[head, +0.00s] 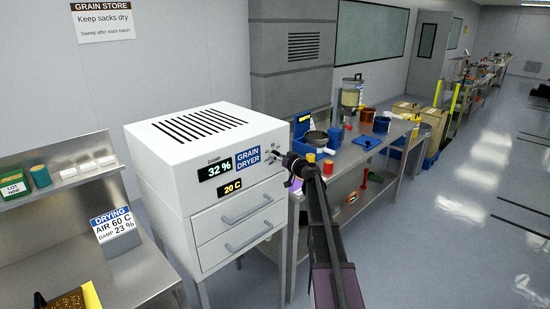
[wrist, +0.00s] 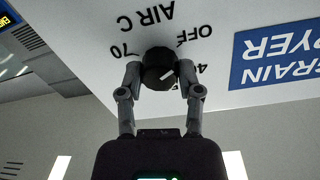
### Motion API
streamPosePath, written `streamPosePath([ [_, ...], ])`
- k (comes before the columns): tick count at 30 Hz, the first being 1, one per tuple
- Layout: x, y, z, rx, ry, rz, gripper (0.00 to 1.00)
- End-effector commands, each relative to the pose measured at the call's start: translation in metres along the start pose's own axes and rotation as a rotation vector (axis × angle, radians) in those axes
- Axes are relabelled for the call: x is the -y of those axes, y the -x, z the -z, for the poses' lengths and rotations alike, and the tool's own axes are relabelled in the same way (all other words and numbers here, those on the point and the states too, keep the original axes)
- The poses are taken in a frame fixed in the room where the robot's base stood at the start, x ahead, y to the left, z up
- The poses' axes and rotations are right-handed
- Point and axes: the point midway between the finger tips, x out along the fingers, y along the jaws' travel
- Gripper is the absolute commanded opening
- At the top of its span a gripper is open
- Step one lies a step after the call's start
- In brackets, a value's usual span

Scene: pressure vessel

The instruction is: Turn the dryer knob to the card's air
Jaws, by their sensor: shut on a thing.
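The grain dryer (head: 205,150) is a white cabinet with displays reading DAMP 32 % and 20 C. Its black knob (wrist: 157,66) is on the front panel, seen upside down in the wrist view, with AIR C, OFF, 40 and 70 printed around it. A white pointer mark on the knob lies on the side towards the 40; its exact setting is hard to tell. My gripper (wrist: 158,76) is shut on the knob, one finger on each side. The drying card (head: 113,227) reads AIR 60 C, DAMP 23 %. In the head view my gripper hides most of the knob.
A metal bench (head: 90,275) with the card and a tray of grain (head: 68,301) stands left of the dryer. Right of it, a table (head: 345,155) holds a blue container (head: 381,125) and other items. The floor to the right (head: 455,230) is clear.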

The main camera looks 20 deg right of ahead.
Motion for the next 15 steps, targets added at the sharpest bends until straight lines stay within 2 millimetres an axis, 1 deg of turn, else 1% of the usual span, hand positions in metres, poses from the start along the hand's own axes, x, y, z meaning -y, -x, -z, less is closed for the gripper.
streamPosePath([
  [1, 0.001, -0.001, 0.0, 0.0, -0.001, 0.003, 0.0],
  [2, 0.015, -0.003, -0.003, 0.0, -0.001, 0.004, 0.0],
  [3, 0.009, -0.002, -0.002, 0.001, -0.001, 0.005, 0.01],
  [6, 0.004, -0.001, -0.001, 0.001, -0.005, 0.006, 0.0],
  [15, 0.002, 0.0, 0.0, 0.005, -0.082, 0.006, 0.0],
])
